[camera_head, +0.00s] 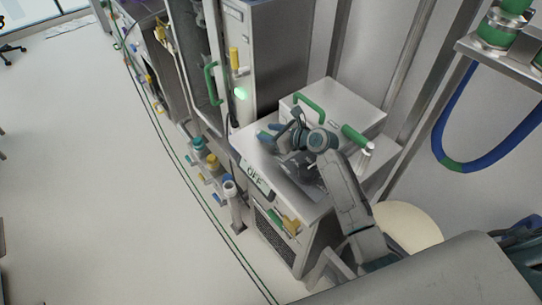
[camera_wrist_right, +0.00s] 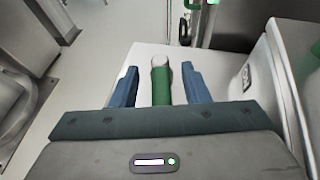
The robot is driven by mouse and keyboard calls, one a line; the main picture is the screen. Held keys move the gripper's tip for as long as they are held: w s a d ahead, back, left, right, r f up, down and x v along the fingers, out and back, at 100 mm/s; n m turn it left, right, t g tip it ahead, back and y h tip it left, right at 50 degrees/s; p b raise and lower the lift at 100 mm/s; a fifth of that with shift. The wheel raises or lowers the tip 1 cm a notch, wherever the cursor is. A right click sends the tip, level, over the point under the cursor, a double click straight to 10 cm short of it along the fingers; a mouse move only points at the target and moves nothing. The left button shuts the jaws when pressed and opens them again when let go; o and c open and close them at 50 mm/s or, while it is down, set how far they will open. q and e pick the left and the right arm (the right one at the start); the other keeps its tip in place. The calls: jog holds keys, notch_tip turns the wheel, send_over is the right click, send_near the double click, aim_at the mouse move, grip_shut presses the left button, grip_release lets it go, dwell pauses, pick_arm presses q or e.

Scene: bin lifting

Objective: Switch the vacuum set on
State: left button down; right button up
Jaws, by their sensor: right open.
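The vacuum set is a grey metal cabinet (camera_head: 317,205) right of centre in the head view, with an "OFF" label (camera_head: 255,177) on its front edge. My right gripper (camera_head: 271,131) is over its top, with blue fingers apart. In the right wrist view, a green lever handle (camera_wrist_right: 161,86) with a pale round end lies between the two open fingers (camera_wrist_right: 155,80), with gaps on both sides. An "ON" label (camera_wrist_right: 246,76) shows on a grey face at right. In the head view my gripper largely hides the lever. My left gripper is not in view.
A raised grey box with a green handle (camera_head: 309,104) stands behind the gripper, with a green bar (camera_head: 357,139) beside it. A tall cabinet (camera_head: 262,50) stands behind left. A blue hose (camera_head: 487,125) hangs at right.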

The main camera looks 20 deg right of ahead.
jog(key=shift+r, duration=0.9)
jog(key=s+a+r+b, duration=0.1)
jog(key=s+a, duration=0.3)
jog(key=s, duration=1.1)
jog(key=shift+s+a+r+b, duration=0.2)
jog(key=shift+a+b, duration=0.1)
jog(key=shift+b, duration=0.45)
